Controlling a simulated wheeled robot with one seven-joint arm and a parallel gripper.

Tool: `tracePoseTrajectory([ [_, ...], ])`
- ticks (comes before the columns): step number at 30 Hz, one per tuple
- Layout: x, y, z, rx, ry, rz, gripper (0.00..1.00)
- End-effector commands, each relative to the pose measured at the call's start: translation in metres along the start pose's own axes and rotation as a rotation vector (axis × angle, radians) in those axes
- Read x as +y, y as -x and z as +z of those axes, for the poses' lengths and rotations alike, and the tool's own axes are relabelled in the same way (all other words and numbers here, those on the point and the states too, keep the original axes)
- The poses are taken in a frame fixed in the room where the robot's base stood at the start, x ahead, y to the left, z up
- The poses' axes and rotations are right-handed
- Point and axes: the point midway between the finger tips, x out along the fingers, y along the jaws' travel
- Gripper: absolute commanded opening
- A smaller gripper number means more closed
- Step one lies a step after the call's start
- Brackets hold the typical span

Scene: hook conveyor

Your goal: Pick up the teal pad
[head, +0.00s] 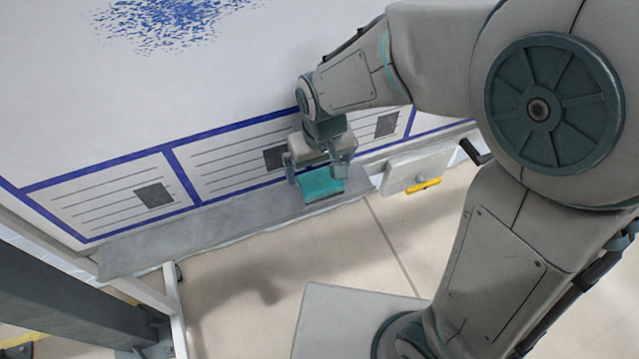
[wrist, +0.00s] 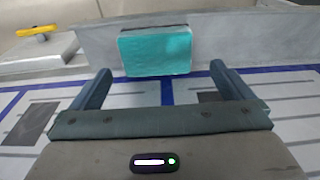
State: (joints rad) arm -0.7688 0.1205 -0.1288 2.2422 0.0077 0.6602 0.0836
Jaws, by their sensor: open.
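The teal pad (head: 322,184) is a flat rectangular block on a narrow grey ledge (head: 200,230) along the foot of the white board. In the wrist view the teal pad (wrist: 156,51) shows whole, ahead of the fingertips and roughly midway between them. My gripper (head: 320,172) is over the pad in the head view, its fingers toward the pad's two ends. In the wrist view my gripper (wrist: 160,75) is open with nothing between its fingers. I cannot tell whether a finger touches the pad.
The white board (head: 240,80) carries blue lines, dark squares and a blue speckled patch. A grey box with a yellow handle (head: 424,186) stands right of the ledge. A dark grey beam (head: 60,275) is at lower left. Tiled floor (head: 260,270) lies open in front.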

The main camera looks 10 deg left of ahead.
Motion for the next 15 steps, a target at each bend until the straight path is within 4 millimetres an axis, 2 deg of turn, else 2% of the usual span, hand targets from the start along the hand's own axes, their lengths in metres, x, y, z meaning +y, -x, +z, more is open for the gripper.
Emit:
tracePoseTrajectory([
  [1, 0.0, -0.007, 0.001, -0.003, -0.001, 0.0, 1.0],
  [8, 0.002, -0.022, 0.001, -0.003, -0.003, 0.001, 1.0],
  [15, 0.005, -0.056, 0.001, -0.003, -0.001, 0.001, 1.0],
])
